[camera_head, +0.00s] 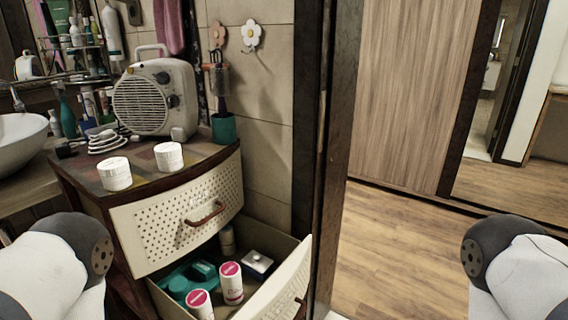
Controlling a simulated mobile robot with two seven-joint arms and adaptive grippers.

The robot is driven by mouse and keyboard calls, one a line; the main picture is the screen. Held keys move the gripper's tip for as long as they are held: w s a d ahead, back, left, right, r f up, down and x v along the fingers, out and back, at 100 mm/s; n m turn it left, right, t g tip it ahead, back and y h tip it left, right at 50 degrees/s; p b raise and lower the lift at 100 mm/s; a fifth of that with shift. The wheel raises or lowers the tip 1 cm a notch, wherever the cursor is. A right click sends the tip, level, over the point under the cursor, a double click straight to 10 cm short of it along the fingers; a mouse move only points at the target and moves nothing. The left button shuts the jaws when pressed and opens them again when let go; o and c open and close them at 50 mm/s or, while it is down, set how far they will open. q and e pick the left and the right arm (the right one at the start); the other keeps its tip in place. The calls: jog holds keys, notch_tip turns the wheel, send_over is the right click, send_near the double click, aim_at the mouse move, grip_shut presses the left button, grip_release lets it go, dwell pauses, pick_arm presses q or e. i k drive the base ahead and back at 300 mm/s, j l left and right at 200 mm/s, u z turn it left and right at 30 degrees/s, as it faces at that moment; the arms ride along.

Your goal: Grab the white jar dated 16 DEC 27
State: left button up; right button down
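Two white jars stand on top of the dark wooden cabinet (140,186). The left jar (115,174) is nearer the front edge, and the right jar (168,157) is a little farther back. Both are upright and apart from each other. Their print is too small to read, so I cannot tell which bears the date 16 DEC 27. Parts of my two arms show at the lower left and lower right edges, away from the jars. Neither gripper is in view.
A fan heater (157,98) stands behind the jars, with a teal cup (223,128) to its right. The upper drawer (184,216) is closed. The lower drawer (278,289) is open, holding pink-lidded white containers (231,284) and teal items. Wooden floor (400,250) lies free at right.

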aim_at(115, 173)
jog(key=i+j+u, duration=0.35)
jog(key=i+j, duration=0.4)
jog(key=i, duration=0.15)
